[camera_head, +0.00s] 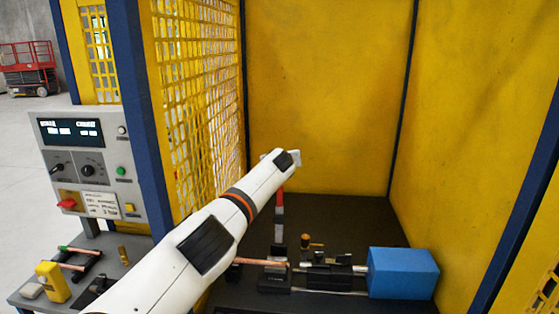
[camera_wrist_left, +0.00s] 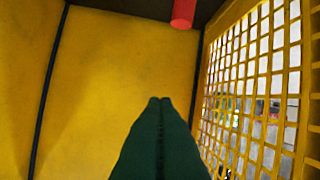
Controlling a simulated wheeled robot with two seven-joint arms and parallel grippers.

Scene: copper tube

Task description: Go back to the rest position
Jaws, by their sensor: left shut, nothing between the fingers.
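My left arm (camera_head: 210,235) reaches from the bottom left into the yellow-walled cell. Its wrist end (camera_head: 287,158) is above the fixture, and its fingers cannot be made out there. In the left wrist view, my left gripper (camera_wrist_left: 160,100) shows dark green fingers shut together with nothing between them. They point toward a yellow wall. The red handle (camera_head: 281,188) stands upright just below the wrist; a red cylinder (camera_wrist_left: 183,12), likely this handle, shows at the top of the wrist view, apart from the fingertips. My right gripper is not in view.
A copper tube (camera_head: 262,262) lies in the black fixture, in line with the blue block (camera_head: 402,273). Yellow mesh (camera_head: 205,85) and a blue post (camera_head: 140,120) border the cell's left. A control panel (camera_head: 90,165) and a side table with a yellow object (camera_head: 52,282) stand outside.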

